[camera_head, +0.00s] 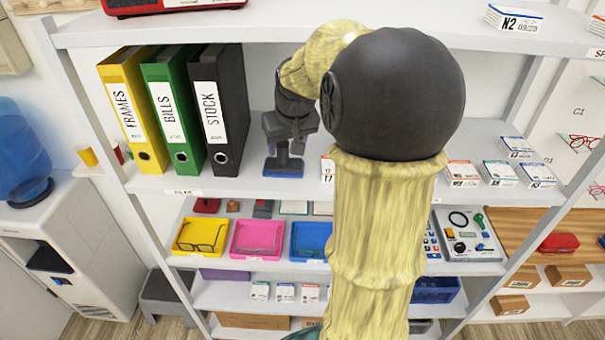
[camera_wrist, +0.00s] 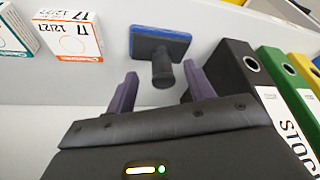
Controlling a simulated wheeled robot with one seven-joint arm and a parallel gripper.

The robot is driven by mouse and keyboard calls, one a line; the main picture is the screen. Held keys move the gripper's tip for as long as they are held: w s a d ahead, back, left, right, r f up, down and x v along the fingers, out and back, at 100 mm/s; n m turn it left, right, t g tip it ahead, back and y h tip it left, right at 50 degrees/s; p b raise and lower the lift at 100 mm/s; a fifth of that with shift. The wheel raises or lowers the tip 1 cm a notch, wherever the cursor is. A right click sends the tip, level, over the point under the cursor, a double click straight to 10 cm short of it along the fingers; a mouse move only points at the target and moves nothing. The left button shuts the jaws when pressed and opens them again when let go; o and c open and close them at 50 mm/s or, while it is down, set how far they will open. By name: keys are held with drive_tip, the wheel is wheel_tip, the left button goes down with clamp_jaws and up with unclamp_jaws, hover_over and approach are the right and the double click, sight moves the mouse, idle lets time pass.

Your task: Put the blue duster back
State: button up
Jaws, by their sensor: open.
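The blue duster (camera_head: 283,171) sits on the upper shelf, just right of the black binder, its blue pad at the bottom. In the wrist view the duster (camera_wrist: 158,38) shows a dark top, a blue rim and a dark round handle pointing toward my gripper. My gripper (camera_head: 284,148) is over the duster, fingers pointing down. In the wrist view my gripper (camera_wrist: 160,70) is open, with the handle's end appearing between the two purple-grey fingertips. A gap shows on both sides of the handle. My arm hides part of the shelf to the right.
The black STOCK binder (camera_head: 218,112) stands close on the left, beside the green (camera_head: 171,112) and yellow (camera_head: 131,112) binders. A small orange-and-white box (camera_wrist: 69,36) stands on the duster's other side. Coloured trays, including a blue tray (camera_head: 311,238), are on the shelf below.

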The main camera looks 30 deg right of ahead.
drive_tip(key=s+a+b, duration=0.1)
drive_tip(key=s+b, duration=0.2)
drive_tip(key=s, duration=0.7)
drive_tip(key=shift+a, duration=0.35)
drive_tip(key=s+a+f+n+g, duration=0.1)
drive_tip(key=s+a+f, duration=0.1)
drive_tip(key=a+f, duration=0.4)
drive_tip(key=s+a+f+n, duration=0.1)
drive_tip(key=s+a+f, duration=0.2)
drive_tip(key=a+f, duration=0.4)
wheel_tip(320, 180, down, 4)
drive_tip(key=shift+s+r+g+y, duration=0.15)
drive_tip(key=shift+r+g+y, duration=0.05)
drive_tip(key=shift+g+y, duration=0.2)
drive_tip(key=shift+a, duration=0.1)
